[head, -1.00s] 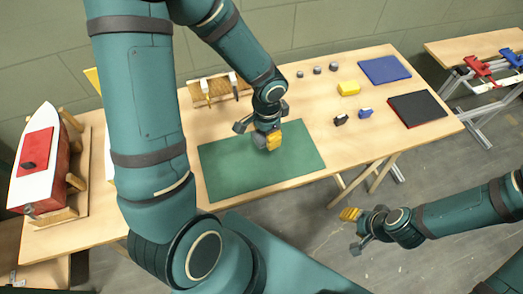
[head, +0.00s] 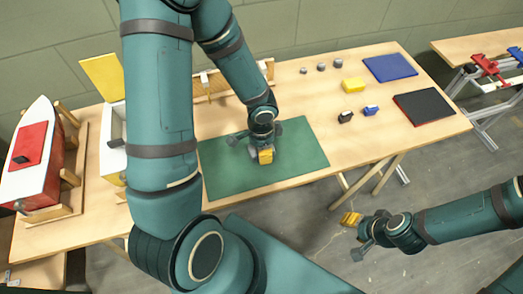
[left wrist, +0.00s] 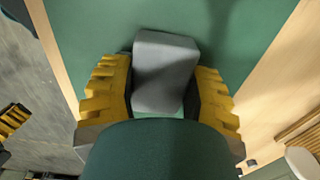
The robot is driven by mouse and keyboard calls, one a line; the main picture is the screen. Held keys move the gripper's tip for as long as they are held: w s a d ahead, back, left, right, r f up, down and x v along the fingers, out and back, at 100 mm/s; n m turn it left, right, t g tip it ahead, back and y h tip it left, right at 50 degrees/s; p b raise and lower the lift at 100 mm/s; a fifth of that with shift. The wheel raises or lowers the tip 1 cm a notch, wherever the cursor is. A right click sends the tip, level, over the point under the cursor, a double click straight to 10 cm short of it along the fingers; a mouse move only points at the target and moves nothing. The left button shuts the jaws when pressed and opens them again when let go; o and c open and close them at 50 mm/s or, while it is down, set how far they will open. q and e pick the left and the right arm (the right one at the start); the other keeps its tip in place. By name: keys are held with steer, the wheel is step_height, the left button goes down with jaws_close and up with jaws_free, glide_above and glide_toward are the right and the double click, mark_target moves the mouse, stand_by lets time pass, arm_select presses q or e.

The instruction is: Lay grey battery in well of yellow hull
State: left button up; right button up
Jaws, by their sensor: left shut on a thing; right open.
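The grey battery (left wrist: 165,75) is a plain block between the yellow fingers of my left gripper in the left wrist view. My left gripper (head: 264,155) is shut on it over the green mat (head: 223,175); I cannot tell whether the battery touches the mat. The yellow hull (head: 118,150) stands at the left of the table, with a white deck and a yellow lid (head: 103,75) standing up. My left arm hides much of this hull, and its well cannot be made out. My right gripper (head: 352,220) is open and empty in front of the table.
A red and white boat (head: 38,160) stands left of the yellow hull. A wooden tool rack (head: 215,85) is behind the mat. A yellow block (head: 354,84), a blue tray (head: 389,68), a black-and-red tray (head: 424,107) and several small parts lie to the right.

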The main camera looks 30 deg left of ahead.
arm_select(q)
steer(key=shift+f, duration=0.15)
steer(key=shift+f, duration=0.15)
steer(key=o, duration=1.3)
